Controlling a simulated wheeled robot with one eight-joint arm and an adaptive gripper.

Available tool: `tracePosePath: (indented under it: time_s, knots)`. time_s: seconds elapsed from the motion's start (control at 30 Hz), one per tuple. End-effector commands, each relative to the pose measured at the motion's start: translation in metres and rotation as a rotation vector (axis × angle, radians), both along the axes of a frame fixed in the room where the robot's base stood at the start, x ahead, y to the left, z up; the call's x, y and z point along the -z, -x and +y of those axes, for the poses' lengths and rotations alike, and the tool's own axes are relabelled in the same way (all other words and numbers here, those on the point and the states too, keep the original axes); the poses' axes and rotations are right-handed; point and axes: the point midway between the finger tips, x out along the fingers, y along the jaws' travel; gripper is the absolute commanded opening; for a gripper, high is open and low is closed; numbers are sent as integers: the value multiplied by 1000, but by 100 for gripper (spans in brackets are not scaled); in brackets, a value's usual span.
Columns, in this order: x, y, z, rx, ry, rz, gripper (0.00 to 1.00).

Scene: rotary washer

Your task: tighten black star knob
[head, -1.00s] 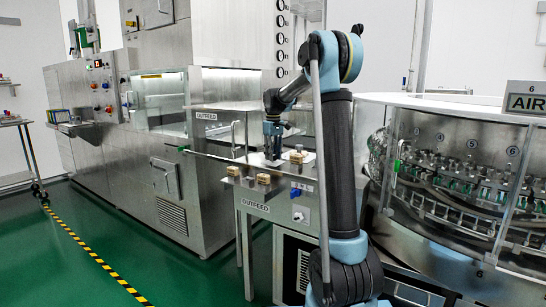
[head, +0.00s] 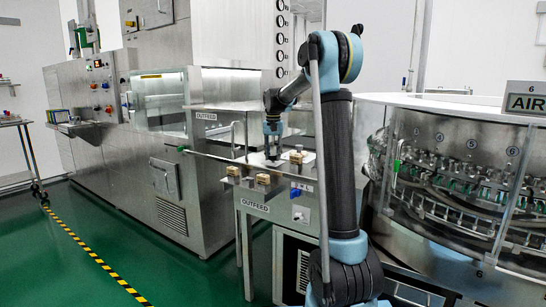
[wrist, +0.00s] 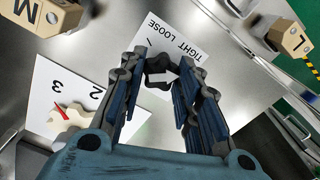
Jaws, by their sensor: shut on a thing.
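The black star knob (wrist: 157,63) shows in the upper middle of the wrist view, with a pale patch at its centre. It sits on a white card (wrist: 178,50) printed TIGHT and LOOSE. My gripper (wrist: 160,74) has a fingertip on each side of the knob and is shut on it. In the head view my gripper (head: 273,153) points down at the top of the outfeed table, and the knob cannot be made out there.
A card with numbers (wrist: 72,88) carries a cream knob with a red pointer (wrist: 69,117). Tan blocks marked M (wrist: 48,14) and L (wrist: 290,38) stand nearby. The steel outfeed table (head: 268,208) has a rail behind it. A glass-sided round washer (head: 450,180) stands at right.

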Motion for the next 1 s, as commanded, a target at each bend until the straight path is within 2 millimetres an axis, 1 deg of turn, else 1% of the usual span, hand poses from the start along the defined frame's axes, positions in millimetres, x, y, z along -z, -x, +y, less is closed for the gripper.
tracePosePath:
  time_s: [0.13,0.33,0.9,0.93,0.97,1.0]
  knots:
    - [0,-1,0,80,0,-3,7]
    - [0,-1,0,149,0,-2,7]
    - [0,-1,0,178,-1,-1,7]
    - [0,0,0,178,-1,-1,35]
    - [0,0,0,178,-1,-1,42]
    - [0,0,0,178,-1,-1,51]
